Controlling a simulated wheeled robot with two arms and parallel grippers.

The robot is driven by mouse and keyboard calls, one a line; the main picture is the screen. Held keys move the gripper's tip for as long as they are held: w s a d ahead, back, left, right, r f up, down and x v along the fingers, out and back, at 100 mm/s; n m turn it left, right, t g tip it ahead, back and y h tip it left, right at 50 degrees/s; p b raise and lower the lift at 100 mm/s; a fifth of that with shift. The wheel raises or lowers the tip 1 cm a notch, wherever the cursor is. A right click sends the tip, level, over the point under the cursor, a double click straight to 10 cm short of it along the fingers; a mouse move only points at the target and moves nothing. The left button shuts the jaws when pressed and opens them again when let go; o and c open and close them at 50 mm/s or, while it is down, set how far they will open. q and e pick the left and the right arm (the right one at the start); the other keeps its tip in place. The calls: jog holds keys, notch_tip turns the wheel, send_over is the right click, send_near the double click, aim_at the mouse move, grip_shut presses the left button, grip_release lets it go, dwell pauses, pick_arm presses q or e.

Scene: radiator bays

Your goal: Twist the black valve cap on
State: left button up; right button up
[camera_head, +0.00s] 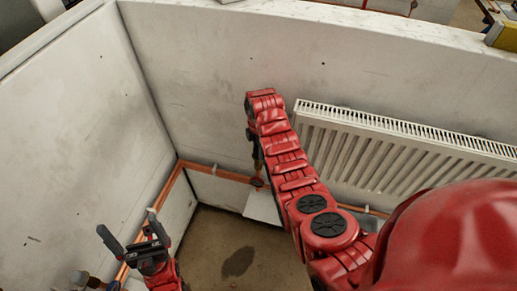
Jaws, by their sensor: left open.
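My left gripper (128,226) is at the lower left, with its two fingers spread and nothing seen between them. My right arm reaches up across the middle of the view and bends down at its far end. My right gripper (254,145) is small, dark and partly hidden behind that arm. It points down above the copper pipe (228,176), close to a small brass-coloured fitting (257,182). I cannot make out a black valve cap for certain; dark parts near the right gripper blend together.
A white ribbed radiator (400,150) hangs on the back wall, right of my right arm. Grey walls close in the left and back. A valve-like fitting (82,279) is at the lower left. A white panel (262,207) stands below the pipe. The stained floor (215,250) is clear.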

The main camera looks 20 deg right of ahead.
grip_shut()
jog(key=shift+f+b, duration=0.2)
jog(key=shift+b, duration=0.25)
